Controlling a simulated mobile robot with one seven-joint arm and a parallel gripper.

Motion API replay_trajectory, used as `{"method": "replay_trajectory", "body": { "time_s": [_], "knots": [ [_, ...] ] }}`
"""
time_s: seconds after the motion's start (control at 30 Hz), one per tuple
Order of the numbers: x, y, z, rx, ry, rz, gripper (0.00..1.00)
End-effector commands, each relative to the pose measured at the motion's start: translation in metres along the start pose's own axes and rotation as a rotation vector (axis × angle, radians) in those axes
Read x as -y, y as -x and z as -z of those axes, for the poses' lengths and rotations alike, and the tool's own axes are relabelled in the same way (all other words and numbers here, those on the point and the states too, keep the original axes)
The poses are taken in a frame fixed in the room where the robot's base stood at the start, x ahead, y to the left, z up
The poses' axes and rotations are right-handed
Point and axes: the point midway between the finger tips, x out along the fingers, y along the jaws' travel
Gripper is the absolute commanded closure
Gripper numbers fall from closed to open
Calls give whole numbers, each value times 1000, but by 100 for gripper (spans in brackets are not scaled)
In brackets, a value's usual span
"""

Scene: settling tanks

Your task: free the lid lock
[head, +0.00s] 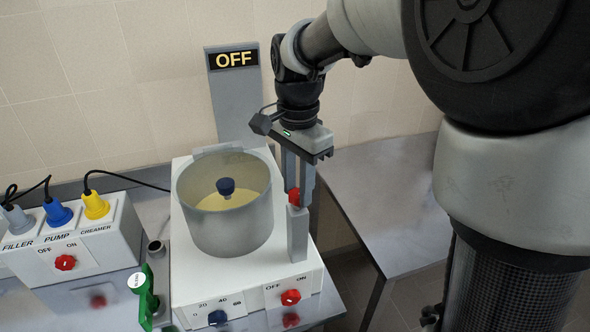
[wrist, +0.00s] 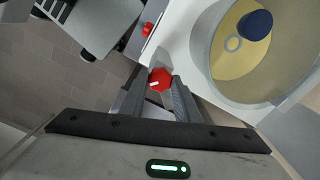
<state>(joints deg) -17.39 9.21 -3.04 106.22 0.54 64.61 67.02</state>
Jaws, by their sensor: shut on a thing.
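A red knob (head: 294,196) sits on top of a grey post (head: 298,235) at the right side of the white machine (head: 185,272). I take it for the lid lock, though no label on it can be read. My gripper (head: 295,190) points down from above and is shut on this knob. In the wrist view the red knob (wrist: 159,79), with a white mark on its face, sits between the two fingertips (wrist: 160,84). A grey round bowl (head: 222,235) beside the post shows a yellow inside and a blue knob (head: 226,186). I cannot tell whether a clear lid covers it.
A sign (head: 232,59) behind reads OFF. The machine's front has a blue dial (head: 217,317) and a red OFF/ON switch (head: 290,297). A power box (head: 85,250) with several plugs stands left, by a green tagged item (head: 145,297). The bench (head: 385,200) at right is bare.

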Motion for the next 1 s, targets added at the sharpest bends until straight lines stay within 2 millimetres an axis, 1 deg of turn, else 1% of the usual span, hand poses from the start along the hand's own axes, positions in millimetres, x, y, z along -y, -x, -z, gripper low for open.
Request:
{"method": "replay_trajectory", "body": {
  "time_s": [0.4, 0.43, 0.5, 0.53, 0.83, 0.93, 1.0],
  "knots": [
    [1, 2, 1, -3, -9, 5, 100],
    [1, 2, 1, -3, -9, 5, 68],
    [1, 1, 1, -2, -9, 4, 56],
    [1, 1, 1, -2, -8, 4, 52],
    [0, 2, 0, -1, -7, 2, 52],
    [0, 8, 0, -1, -7, 2, 52],
    [1, 18, 1, -2, -6, 5, 52]
  ]
}}
